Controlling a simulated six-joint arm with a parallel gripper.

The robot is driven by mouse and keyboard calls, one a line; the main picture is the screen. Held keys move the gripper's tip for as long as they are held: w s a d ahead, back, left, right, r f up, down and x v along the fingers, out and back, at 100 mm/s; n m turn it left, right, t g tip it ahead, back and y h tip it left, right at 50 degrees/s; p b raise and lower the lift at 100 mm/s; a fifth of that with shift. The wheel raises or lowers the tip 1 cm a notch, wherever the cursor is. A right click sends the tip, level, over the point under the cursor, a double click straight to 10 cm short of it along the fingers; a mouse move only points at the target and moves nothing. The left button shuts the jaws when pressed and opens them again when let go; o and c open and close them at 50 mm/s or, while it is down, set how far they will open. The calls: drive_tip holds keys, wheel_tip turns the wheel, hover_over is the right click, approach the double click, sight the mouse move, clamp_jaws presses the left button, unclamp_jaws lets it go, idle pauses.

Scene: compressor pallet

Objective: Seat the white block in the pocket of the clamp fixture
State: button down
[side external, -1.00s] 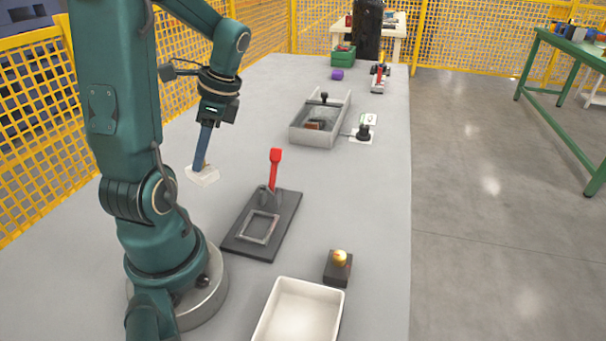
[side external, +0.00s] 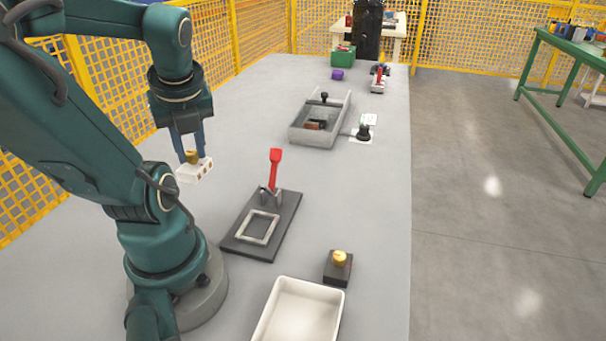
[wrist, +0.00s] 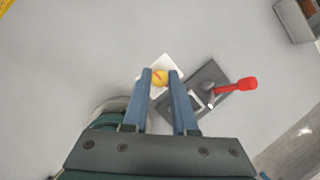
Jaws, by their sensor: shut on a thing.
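The white block (side external: 194,172) has a yellow knob (side external: 192,157) on top and holes in its side. My gripper (side external: 192,153) is shut on the knob, with the block hanging below the fingers. In the wrist view the knob (wrist: 160,77) is between my fingertips (wrist: 162,76), and the white block (wrist: 172,64) shows behind it, with its lower part hidden. The clamp fixture (side external: 284,212) is a dark plate with a raised metal frame around an empty pocket (side external: 258,228). Its red lever (side external: 275,170) stands up. The block is left of and beyond the fixture, apart from it.
An empty white tray (side external: 300,312) and a dark block with a yellow knob (side external: 338,266) are at the near right. A grey open box (side external: 320,120) and a black knob on a plate (side external: 363,132) stand farther back. The table between block and fixture is clear.

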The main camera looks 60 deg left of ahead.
drive_tip(key=shift+s+d+r, duration=0.15)
drive_tip(key=shift+s, duration=0.05)
drive_tip(key=shift+s+d+r, duration=0.1)
drive_tip(key=shift+s+r, duration=0.2)
drive_tip(key=shift+r, duration=0.05)
drive_tip(key=shift+w+d+f, duration=1.15)
drive_tip(key=shift+w+d, duration=0.1)
drive_tip(key=shift+w, duration=0.2)
drive_tip(key=shift+w+d+f, duration=1.15)
drive_tip(key=shift+w+d, duration=0.1)
drive_tip(key=shift+w, duration=0.15)
drive_tip(key=shift+w+d+f, duration=1.15)
drive_tip(key=shift+w+d, duration=0.1)
drive_tip(key=shift+w, duration=0.2)
drive_tip(key=shift+f, duration=2)
drive_tip(key=shift+f, duration=0.1)
drive_tip(key=c, duration=0.7)
unclamp_jaws()
